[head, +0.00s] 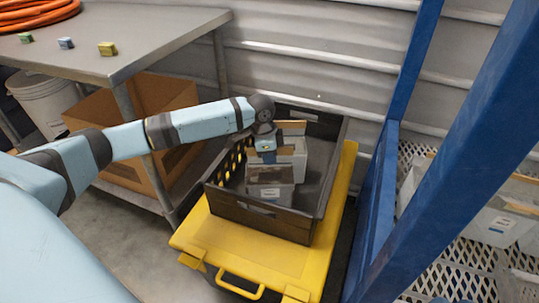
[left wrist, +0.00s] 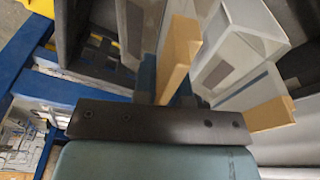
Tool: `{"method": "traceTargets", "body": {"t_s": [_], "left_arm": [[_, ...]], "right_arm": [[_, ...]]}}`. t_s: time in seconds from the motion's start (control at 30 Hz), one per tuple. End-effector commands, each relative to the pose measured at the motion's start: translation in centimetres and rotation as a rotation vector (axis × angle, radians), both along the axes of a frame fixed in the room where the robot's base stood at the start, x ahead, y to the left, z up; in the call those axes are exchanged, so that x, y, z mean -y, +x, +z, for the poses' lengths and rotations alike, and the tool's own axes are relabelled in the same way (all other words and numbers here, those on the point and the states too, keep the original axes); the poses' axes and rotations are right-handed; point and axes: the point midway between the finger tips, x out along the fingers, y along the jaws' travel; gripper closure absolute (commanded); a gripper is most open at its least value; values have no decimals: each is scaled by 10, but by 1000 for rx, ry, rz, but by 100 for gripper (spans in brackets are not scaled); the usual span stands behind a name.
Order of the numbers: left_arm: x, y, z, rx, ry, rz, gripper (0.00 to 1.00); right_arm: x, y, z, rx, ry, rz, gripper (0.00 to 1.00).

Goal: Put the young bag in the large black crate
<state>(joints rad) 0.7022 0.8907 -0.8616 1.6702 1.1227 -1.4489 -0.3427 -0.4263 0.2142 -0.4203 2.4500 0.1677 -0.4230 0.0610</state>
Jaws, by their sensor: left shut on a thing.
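The large black crate (head: 262,217) stands on a yellow lid and holds white-grey bags with tan tops. My left gripper (head: 266,154) points down inside the crate, among the bags. In the left wrist view, my left gripper (left wrist: 168,82) is shut on the tan top edge of a bag (left wrist: 180,50). One bag (head: 270,190) sits in front of the gripper and another (head: 293,157) just behind it. I cannot tell which of these is the young bag, nor whether the held bag touches the crate floor. My right gripper is not in view.
The yellow lid (head: 235,248) is under the crate. A blue rack post (head: 455,150) and a shelf with more bags (head: 497,222) stand at the right. A metal table (head: 130,35) stands at the left, with a cardboard box (head: 160,95) below. The crate's right side has free room.

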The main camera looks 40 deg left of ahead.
Motion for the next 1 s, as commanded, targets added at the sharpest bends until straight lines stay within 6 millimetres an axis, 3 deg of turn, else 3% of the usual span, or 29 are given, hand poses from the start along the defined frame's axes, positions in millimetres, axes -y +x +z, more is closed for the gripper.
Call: {"method": "traceTargets", "body": {"t_s": [0.03, 0.07, 0.17, 0.47, 0.57, 1.0], "left_arm": [[0, 1, 3, 5, -1, 0, 100], [0, 0, -1, 0, 0, 0, 86], [0, 0, -1, 0, 0, 0, 63], [0, 0, -1, 0, 0, 0, 62], [-1, 0, 9, 1, 0, 0, 62], [-11, -8, 96, 1, 0, 0, 62]], "right_arm": [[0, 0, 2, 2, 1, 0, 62], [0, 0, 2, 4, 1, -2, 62], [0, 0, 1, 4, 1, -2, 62], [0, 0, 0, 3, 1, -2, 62], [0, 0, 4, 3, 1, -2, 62], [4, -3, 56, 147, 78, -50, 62]]}}
